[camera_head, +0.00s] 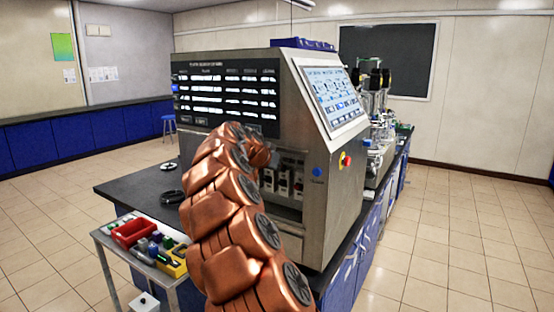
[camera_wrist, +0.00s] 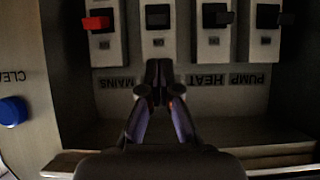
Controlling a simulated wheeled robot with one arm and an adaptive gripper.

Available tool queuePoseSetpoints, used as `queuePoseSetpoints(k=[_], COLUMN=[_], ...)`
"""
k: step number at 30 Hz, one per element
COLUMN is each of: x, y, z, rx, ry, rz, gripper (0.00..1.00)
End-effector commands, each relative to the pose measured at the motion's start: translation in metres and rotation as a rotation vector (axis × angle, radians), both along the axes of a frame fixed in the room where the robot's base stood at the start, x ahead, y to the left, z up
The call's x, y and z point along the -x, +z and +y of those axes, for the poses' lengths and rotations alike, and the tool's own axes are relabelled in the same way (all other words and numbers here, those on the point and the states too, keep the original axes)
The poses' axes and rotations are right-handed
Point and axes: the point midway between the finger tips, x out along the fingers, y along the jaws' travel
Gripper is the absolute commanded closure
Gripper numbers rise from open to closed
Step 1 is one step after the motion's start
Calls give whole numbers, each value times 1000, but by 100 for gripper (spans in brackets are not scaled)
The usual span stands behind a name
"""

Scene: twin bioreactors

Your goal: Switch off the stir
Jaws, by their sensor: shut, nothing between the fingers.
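In the wrist view a recess holds a row of white switch modules with rocker levers. The leftmost has a red lever (camera_wrist: 97,22) above the word MAINS. Next to it is a module with a dark lever (camera_wrist: 157,17), directly beyond my gripper (camera_wrist: 158,72); any word below it is hidden by the fingers. Further right are two more dark levers, the nearer one (camera_wrist: 216,17) above HEAT and the other (camera_wrist: 270,17) above PUMP. My gripper is shut and empty, its tips just below the second module. I cannot tell whether they touch.
The switch recess is in a grey cabinet (camera_head: 335,205) with a dark list screen (camera_head: 228,98) and a tilted touchscreen (camera_head: 333,93). A blue button (camera_wrist: 12,111) is left of the recess. A red knob (camera_head: 345,160) is on the cabinet side. A cart with bins (camera_head: 130,232) stands left.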

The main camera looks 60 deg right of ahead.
Motion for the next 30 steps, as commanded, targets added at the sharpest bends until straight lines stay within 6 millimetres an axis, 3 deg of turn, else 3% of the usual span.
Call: queuePoseSetpoints(k=[12, 30], x=[2, -1], y=[-26, -29], z=[8, 11], rx=[-2, 6], ry=[-3, 3], rz=[3, 0], gripper=[100, 100])
